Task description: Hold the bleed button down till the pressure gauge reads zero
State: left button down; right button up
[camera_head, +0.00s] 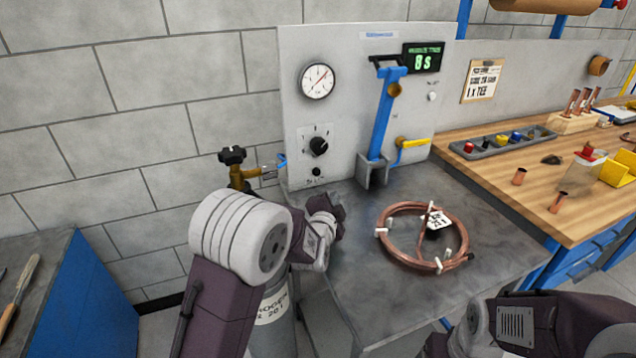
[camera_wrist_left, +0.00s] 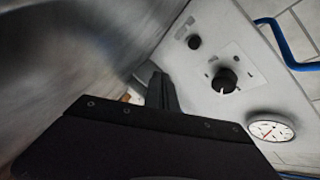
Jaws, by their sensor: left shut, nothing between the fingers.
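The pressure gauge (camera_head: 318,80) is a round white dial at the upper left of the grey panel; its needle points up and right, and its numbers are too small to read. The bleed button (camera_head: 317,172) is a small black button low on the panel, under a black selector knob (camera_head: 319,146). In the left wrist view the button (camera_wrist_left: 194,42), knob (camera_wrist_left: 224,80) and gauge (camera_wrist_left: 271,130) all show. My left gripper (camera_head: 326,206) is shut and empty, just below and in front of the button, apart from it. Its dark fingers show in the wrist view (camera_wrist_left: 160,92). My right gripper is out of view.
A copper coil (camera_head: 424,238) with a tag lies on the grey bench right of my left gripper. A blue lever (camera_head: 382,120) and yellow-handled valve (camera_head: 411,144) are on the panel's right. A gas cylinder (camera_head: 272,318) stands below. A wooden table (camera_head: 500,190) holds fittings.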

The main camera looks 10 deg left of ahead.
aim_at(317, 172)
pick_arm(q)
jog(key=shift+w+a+p, duration=0.1)
jog(key=shift+w+a, duration=0.75)
jog(key=shift+w, duration=0.35)
jog(key=shift+w+a+p, duration=0.15)
jog(key=shift+w+a, duration=0.65)
jog(key=shift+w, duration=0.45)
jog(key=shift+w+a+p, duration=0.1)
jog(key=shift+w+a, duration=0.75)
jog(key=shift+w, duration=0.35)
jog(key=shift+w+a, duration=0.25)
jog(key=shift+w, duration=0.1)
jog(key=shift+w+a+r, duration=0.1)
jog(key=shift+w+a, duration=0.2)
jog(key=shift+w, duration=0.1)
dwell(2.6)
jog(key=shift+d, duration=0.1)
dwell(0.3)
jog(key=shift+s+d+b, duration=0.4)
jog(key=shift+s+d, duration=0.05)
jog(key=shift+s, duration=0.35)
